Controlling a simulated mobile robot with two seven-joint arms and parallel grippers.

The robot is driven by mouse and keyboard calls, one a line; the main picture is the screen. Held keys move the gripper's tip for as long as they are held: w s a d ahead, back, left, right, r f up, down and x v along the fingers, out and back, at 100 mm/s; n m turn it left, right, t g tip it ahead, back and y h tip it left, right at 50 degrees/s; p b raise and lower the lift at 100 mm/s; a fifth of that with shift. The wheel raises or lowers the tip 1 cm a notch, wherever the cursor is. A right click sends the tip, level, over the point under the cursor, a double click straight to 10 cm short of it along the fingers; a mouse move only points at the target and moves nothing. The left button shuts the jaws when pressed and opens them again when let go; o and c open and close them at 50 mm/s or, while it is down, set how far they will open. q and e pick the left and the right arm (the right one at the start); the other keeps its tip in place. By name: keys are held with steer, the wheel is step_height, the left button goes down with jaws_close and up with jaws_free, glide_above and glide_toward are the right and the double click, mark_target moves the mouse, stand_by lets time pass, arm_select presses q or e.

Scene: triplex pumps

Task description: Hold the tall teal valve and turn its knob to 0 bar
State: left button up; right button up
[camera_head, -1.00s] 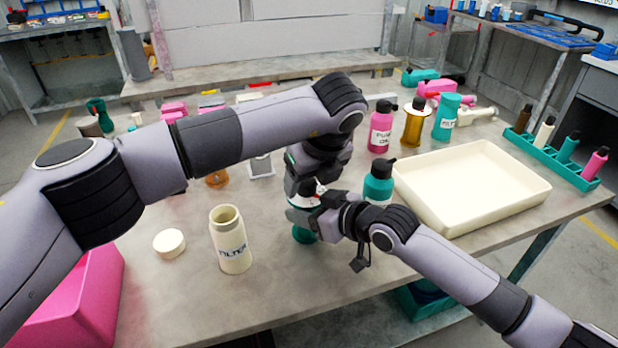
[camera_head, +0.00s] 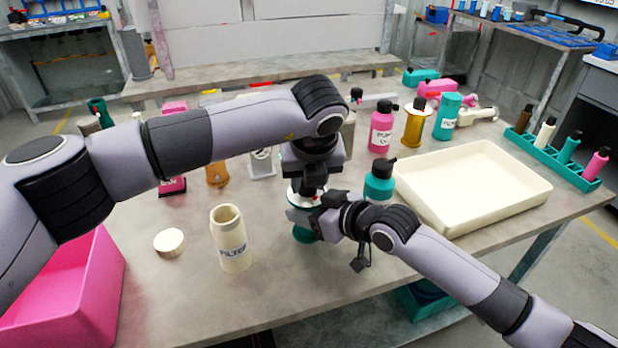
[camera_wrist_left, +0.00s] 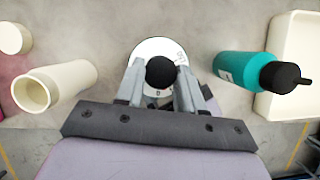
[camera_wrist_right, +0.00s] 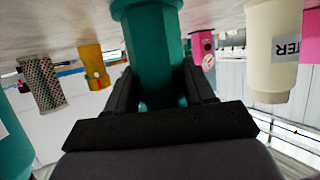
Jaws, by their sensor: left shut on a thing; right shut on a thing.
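The tall teal valve (camera_head: 303,234) stands upright on the bench, mostly hidden by my grippers in the head view. Its teal body (camera_wrist_right: 153,50) fills the middle of the right wrist view, between the fingers of my right gripper (camera_head: 310,222), which is shut on it from the side. My left gripper (camera_head: 307,190) points down from above and is shut on the valve's round black knob (camera_wrist_left: 160,73). A white dial disc (camera_wrist_left: 152,47) with small marks shows around the knob. The dial reading is too small to tell.
A cream filter bottle (camera_head: 231,240) and its loose lid (camera_head: 169,242) stand left of the valve. A teal bottle (camera_head: 379,183) with a black top stands close on the right, beside a cream tray (camera_head: 480,190).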

arm_select(q)
steer(key=shift+a+m+h, duration=0.1)
steer(key=shift+m+h, duration=0.6)
steer(key=shift+m, duration=1.2)
steer(key=o, duration=1)
steer(key=shift+o, duration=0.2)
